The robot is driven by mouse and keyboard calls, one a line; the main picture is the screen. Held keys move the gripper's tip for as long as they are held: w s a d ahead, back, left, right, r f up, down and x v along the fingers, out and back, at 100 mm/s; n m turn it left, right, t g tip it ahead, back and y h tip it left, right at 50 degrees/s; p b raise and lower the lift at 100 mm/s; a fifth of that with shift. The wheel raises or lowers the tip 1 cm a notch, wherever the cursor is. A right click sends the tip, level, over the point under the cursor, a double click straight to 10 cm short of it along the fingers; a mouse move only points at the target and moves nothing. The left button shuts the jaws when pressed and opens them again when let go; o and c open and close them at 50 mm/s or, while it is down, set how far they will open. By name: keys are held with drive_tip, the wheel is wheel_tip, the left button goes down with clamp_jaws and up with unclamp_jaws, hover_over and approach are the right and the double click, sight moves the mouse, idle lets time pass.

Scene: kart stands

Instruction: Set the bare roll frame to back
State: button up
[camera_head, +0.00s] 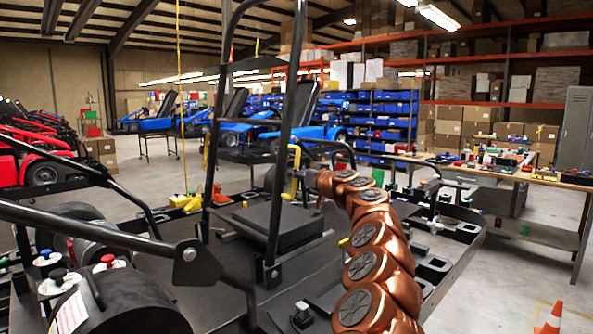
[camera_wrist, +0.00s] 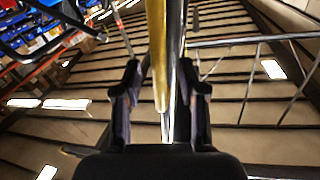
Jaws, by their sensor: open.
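The bare roll frame (camera_head: 279,200) is a black tube hoop that stands nearly upright on the kart stand (camera_head: 450,272) in the head view. A yellow handle (camera_head: 295,160) is on its right tube. My gripper (camera_head: 303,178) is at this handle, at the end of my copper arm. In the wrist view my gripper (camera_wrist: 163,98) has its two dark fingers apart. A yellow bar (camera_wrist: 156,50) and a dark tube (camera_wrist: 173,60) run between them, with gaps to the fingers. Contact cannot be told. The fingertips are hard to make out in the head view.
A black bar (camera_head: 90,228) crosses the left foreground near black wheels (camera_head: 115,300). A workbench (camera_head: 540,178) with small parts stands at the right. An orange cone (camera_head: 549,318) is at the lower right. Blue bins (camera_head: 385,125) and open floor lie behind.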

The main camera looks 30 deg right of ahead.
drive_tip(key=shift+w+p, duration=0.45)
drive_tip(key=shift+w, duration=0.7)
clamp_jaws()
